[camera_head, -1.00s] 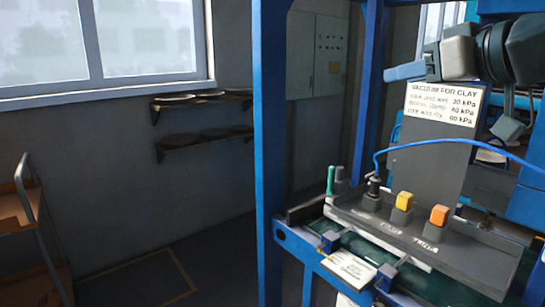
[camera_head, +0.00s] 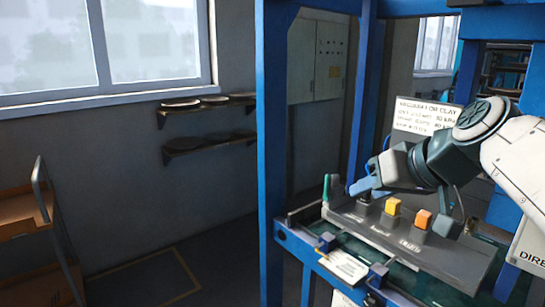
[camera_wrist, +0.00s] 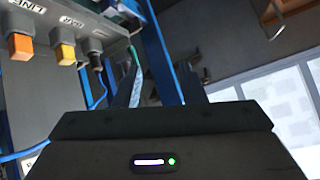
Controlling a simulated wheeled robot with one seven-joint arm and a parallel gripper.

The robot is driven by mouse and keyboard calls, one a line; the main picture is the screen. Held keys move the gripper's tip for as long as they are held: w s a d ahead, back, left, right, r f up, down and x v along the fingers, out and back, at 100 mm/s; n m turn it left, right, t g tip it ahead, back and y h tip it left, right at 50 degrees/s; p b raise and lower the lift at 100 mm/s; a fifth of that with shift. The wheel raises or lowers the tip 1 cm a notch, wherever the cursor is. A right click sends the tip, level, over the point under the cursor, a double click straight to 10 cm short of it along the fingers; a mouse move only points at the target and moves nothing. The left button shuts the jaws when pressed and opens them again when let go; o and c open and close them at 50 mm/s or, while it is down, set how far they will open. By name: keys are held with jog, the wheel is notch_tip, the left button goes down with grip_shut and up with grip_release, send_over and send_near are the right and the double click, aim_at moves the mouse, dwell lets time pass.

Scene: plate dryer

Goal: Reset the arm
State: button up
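My arm reaches in from the right in the head view. My gripper (camera_head: 363,186) is above the back left of the grey control panel (camera_head: 440,262), its light-blue fingers pointing left and down. In the wrist view the two dark fingers (camera_wrist: 158,85) stand apart with nothing visible between them, so the gripper is open. A yellow knob (camera_head: 393,206) and an orange knob (camera_head: 422,219) sit on the panel, below and right of the fingers. A green-topped handle (camera_head: 327,187) stands at the panel's left end, close to the fingers in the picture. Whether they touch cannot be told.
A blue frame post (camera_head: 275,150) rises left of the panel. A vacuum sign (camera_head: 425,115) is partly hidden by my arm. Wall shelves (camera_head: 208,142) with round plates and an orange-topped cart (camera_head: 18,215) are at left. The floor between is clear.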

jog(key=s+a+f+m+g+h+p, duration=0.1)
jog(key=s+f+g+h+p, duration=0.1)
jog(key=s+f, duration=0.4)
jog(key=s+a+f+m+g+h+p, duration=0.1)
jog(key=s+f, duration=0.5)
jog(key=f, duration=0.6)
jog(key=g+h+p, duration=0.1)
jog(key=g+p, duration=0.1)
jog(key=p, duration=0.1)
jog(key=shift+a+g+h, duration=0.15)
jog(key=shift+g+h, duration=0.15)
jog(key=shift+g, duration=0.1)
jog(key=shift+s+r, duration=0.1)
